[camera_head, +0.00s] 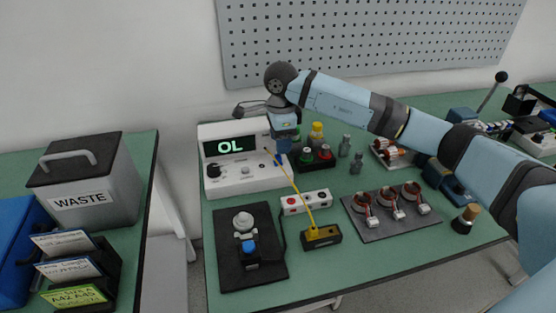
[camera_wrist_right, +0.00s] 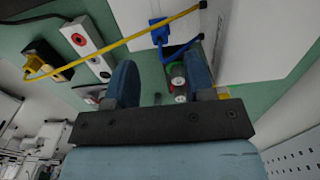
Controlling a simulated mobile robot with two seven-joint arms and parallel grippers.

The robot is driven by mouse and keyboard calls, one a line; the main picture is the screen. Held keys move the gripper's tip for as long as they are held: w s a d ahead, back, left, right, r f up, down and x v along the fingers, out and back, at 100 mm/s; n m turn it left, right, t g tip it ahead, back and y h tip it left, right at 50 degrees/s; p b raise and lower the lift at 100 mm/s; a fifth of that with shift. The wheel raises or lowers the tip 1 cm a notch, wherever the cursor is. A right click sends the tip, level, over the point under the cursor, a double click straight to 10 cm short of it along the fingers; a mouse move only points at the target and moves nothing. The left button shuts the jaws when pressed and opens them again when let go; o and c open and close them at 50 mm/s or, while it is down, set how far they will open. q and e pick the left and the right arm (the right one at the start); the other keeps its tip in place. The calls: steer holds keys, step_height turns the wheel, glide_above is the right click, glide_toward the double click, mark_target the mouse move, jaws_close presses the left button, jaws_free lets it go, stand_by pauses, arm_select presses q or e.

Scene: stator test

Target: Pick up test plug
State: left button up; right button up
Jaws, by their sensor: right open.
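The yellow test plug (camera_head: 313,232) sits in a black and yellow holder (camera_head: 330,238) near the front middle of the bench. Its yellow cable (camera_head: 293,185) runs up to the white meter (camera_head: 240,180). In the right wrist view the yellow plug (camera_wrist_right: 36,68) is at upper left, well outside the fingers. My right gripper (camera_head: 286,146) points down beside the meter's right side, above and behind the plug. Its two blue fingers (camera_wrist_right: 161,82) are apart and hold nothing. My left gripper is not in view.
The meter reads "OL". A white box with sockets (camera_head: 306,202) stands just behind the holder. A black fixture plate (camera_head: 262,270) lies left, and a grey tray of copper-coloured stators (camera_head: 410,218) lies right. A waste bin (camera_head: 85,185) is far left.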

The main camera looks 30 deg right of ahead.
mark_target(278, 161)
steer(key=f, duration=0.5)
steer(key=shift+w+a+f, duration=0.1)
steer(key=shift+a+f, duration=0.05)
steer(key=shift+a, duration=0.15)
jaws_close()
